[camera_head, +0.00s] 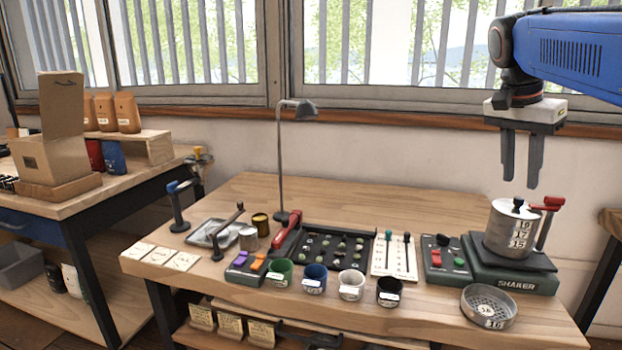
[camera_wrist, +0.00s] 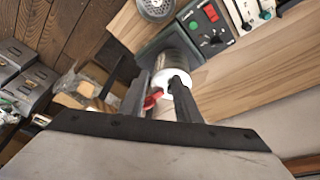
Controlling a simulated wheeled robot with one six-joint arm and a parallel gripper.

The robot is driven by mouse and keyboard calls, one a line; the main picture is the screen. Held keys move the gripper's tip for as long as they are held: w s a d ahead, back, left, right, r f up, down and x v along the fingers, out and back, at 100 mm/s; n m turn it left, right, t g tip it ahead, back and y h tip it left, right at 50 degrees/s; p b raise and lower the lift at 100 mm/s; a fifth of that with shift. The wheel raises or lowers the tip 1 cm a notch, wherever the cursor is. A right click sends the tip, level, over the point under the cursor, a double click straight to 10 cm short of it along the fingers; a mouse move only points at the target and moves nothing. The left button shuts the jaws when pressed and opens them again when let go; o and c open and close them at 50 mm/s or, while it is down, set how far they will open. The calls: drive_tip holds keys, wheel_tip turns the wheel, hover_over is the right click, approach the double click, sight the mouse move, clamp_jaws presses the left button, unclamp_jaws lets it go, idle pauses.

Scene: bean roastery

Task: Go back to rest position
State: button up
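My gripper (camera_head: 520,160) hangs from the blue arm at the upper right, fingers pointing down. Its two fingers are apart with nothing between them. It is above the metal sieve canister (camera_head: 512,232), which stands upright on the green shaker base (camera_head: 512,278) and carries number labels. A clamp with a red handle (camera_head: 547,203) stands beside the canister. In the wrist view, the fingers (camera_wrist: 158,97) frame the canister's top (camera_wrist: 178,84) and the red handle (camera_wrist: 153,98) from above, without visible contact.
A loose round sieve (camera_head: 488,306) lies at the bench's front right. Several cups (camera_head: 315,278), a dark bean tray (camera_head: 340,244), control boxes (camera_head: 446,260) and a desk lamp (camera_head: 297,110) occupy the bench (camera_head: 255,192). A second bench (camera_head: 60,205) with a cardboard box (camera_head: 62,145) stands left.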

drive_tip(key=s+a+f+n+t+y, duration=0.1)
drive_tip(key=s+a+f+n, duration=0.3)
drive_tip(key=f, duration=0.5)
drive_tip(key=s+a+f+n+t+y, duration=0.1)
drive_tip(key=s+a+f+n, duration=0.3)
drive_tip(key=s+f, duration=0.4)
drive_tip(key=s+a+f+n+t+y, duration=0.1)
drive_tip(key=s+a+f+n, duration=0.4)
drive_tip(key=f, duration=0.6)
drive_tip(key=shift+s+a+f+t, duration=0.15)
drive_tip(key=shift+s+f+t, duration=0.2)
drive_tip(key=shift+s, duration=0.7)
